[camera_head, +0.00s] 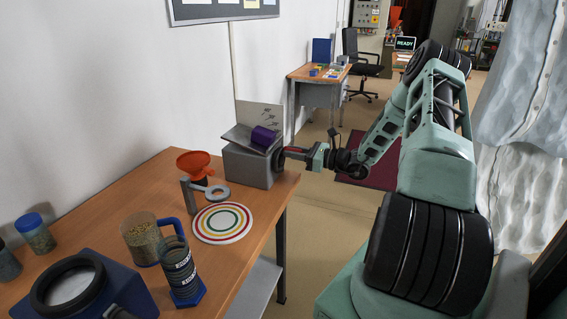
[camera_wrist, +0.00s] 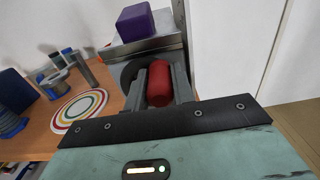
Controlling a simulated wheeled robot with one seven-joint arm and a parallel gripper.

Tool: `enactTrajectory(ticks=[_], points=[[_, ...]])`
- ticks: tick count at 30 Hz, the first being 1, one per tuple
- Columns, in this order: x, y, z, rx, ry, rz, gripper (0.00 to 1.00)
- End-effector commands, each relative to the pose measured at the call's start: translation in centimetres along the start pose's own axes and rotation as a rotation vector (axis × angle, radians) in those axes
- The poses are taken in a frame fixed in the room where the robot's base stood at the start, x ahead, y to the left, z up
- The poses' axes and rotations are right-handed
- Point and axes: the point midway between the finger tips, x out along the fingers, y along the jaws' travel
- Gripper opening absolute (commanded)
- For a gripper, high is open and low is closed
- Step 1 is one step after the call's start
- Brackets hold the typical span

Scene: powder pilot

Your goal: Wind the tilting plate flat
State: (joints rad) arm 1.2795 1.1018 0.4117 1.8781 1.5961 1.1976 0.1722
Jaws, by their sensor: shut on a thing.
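A grey box (camera_head: 247,167) stands at the far right end of the wooden table. Its metal plate (camera_head: 240,139) is tilted, sloping down to the right in the head view. A purple block (camera_head: 263,136) rests on the plate, near its lower side; it also shows in the wrist view (camera_wrist: 136,22). The gripper partly hides the wheel.
A white curtain (camera_head: 515,150) hangs right of my arm.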

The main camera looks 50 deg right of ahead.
Motion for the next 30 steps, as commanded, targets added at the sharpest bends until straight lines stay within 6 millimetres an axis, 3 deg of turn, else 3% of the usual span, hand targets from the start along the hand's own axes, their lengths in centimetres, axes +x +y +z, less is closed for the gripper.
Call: enactTrajectory(ticks=[1, 13, 21, 30], points=[[-0.2, -0.2, -1.1, 0.005, 0.010, -0.001, 0.00], [-0.2, -0.5, -1.4, 0.008, 0.009, 0.003, 0.00], [-0.2, -0.7, -3.5, 0.009, 0.009, 0.005, 0.00], [-0.1, -0.7, -3.2, 0.007, 0.005, 0.008, 0.00]])
